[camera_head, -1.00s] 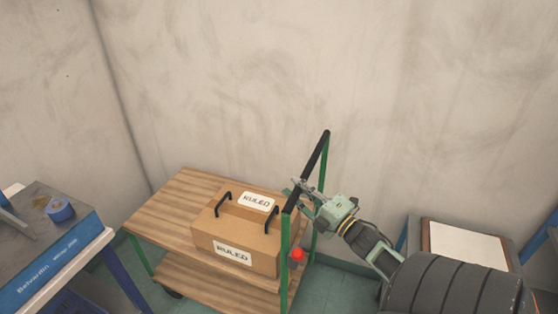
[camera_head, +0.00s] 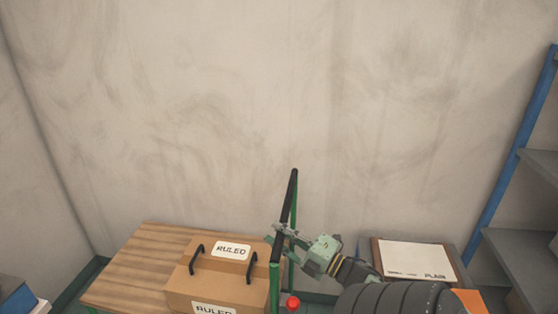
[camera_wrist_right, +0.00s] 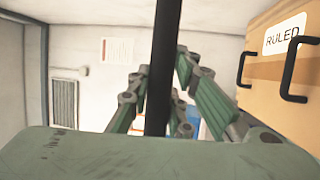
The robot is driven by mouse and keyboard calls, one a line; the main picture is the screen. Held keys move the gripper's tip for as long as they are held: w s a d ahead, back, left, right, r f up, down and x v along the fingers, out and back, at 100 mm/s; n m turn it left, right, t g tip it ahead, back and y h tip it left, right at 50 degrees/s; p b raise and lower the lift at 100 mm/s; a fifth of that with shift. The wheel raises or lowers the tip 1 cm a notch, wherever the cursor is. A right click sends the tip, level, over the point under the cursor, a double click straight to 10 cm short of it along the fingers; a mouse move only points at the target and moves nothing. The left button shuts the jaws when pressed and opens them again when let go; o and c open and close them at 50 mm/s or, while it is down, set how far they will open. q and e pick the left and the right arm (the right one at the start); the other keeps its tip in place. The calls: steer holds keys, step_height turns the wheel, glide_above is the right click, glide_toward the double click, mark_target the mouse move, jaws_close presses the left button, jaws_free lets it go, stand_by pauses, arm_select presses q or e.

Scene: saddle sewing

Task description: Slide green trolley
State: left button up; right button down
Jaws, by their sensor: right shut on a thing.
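The green trolley has a wooden top (camera_head: 135,268) and a green upright frame with a black handle bar (camera_head: 289,195) at its right end. My right gripper (camera_head: 279,233) is shut on the black handle bar, coming in from the right. In the right wrist view, the black bar (camera_wrist_right: 163,65) runs upright between the green fingers. A brown box (camera_head: 215,281) with two black handles and "RULED" labels sits on the trolley top, beside the frame; it also shows in the right wrist view (camera_wrist_right: 270,75). The trolley's lower part is out of view. My left gripper is not in view.
A red knob (camera_head: 293,303) shows just below the frame. A board marked "PLAIN" (camera_head: 418,258) lies on a surface at the right. A blue-posted shelf rack (camera_head: 512,175) stands at far right. A wall is behind, and a blue object (camera_head: 15,300) is at lower left.

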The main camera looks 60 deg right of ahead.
steer(key=c, duration=1.6)
jaws_free()
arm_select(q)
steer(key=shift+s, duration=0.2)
arm_select(e)
steer(key=s, duration=0.4)
steer(key=s+f, duration=0.1)
steer(key=s, duration=0.3)
steer(key=s+f, duration=0.1)
steer(key=s, duration=0.2)
steer(key=shift+s+f, duration=0.1)
steer(key=shift+s, duration=0.3)
